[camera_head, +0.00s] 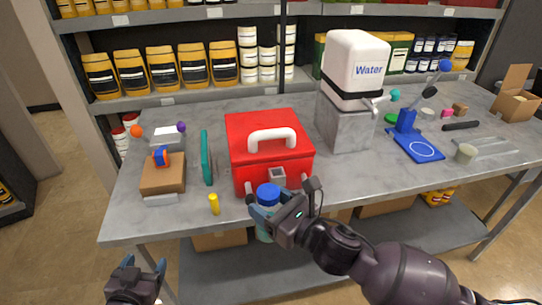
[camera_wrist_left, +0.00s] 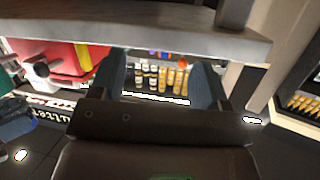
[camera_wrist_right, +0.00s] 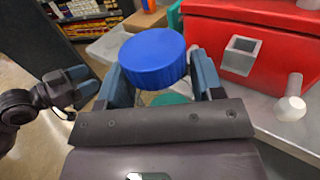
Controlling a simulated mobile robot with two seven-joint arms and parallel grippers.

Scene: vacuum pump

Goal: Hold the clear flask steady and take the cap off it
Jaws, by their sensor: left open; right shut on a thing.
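The flask (camera_head: 265,235) has a blue cap (camera_head: 268,194) on top and a clear, teal-tinted body, mostly hidden behind my right gripper. My right gripper (camera_head: 267,208) is shut on the flask just below the cap, in front of the red box at the table's front edge. In the right wrist view the blue cap (camera_wrist_right: 153,58) stands above and between my right fingers, and it sits on the flask. My left gripper (camera_head: 146,275) is open and empty, low in front of the table at the left, apart from the flask. Its open fingers (camera_wrist_left: 165,85) also show in the left wrist view.
A red box (camera_head: 268,150) with a white handle stands directly behind the flask. The water tank (camera_head: 353,65) stands at the back. The table's front edge (camera_head: 190,235) lies above my left gripper.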

